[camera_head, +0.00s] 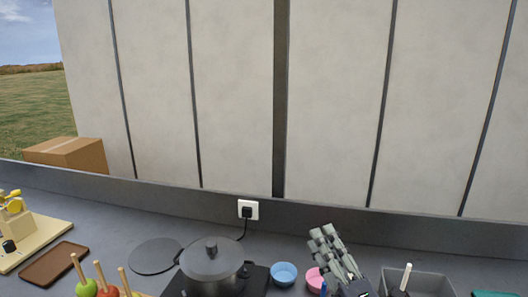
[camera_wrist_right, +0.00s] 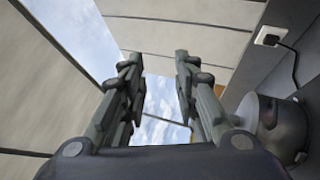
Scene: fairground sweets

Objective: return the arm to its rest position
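My right gripper (camera_head: 326,240) shows at the lower right of the head view, raised above the counter with its fingers pointing up and to the left. In the right wrist view the same gripper (camera_wrist_right: 160,75) has its two fingers apart, with only sky and wall panels seen between them. It holds nothing. My left gripper is in neither view.
A lidded pot (camera_head: 212,262) stands on a dark hob, left of my right gripper. Blue bowl (camera_head: 284,275) and pink bowl (camera_head: 315,281) sit close by it. A grey bin (camera_head: 428,283) is to its right. Apples on sticks (camera_head: 106,292), a brown tray (camera_head: 52,264) and a wall socket (camera_head: 248,209) also show.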

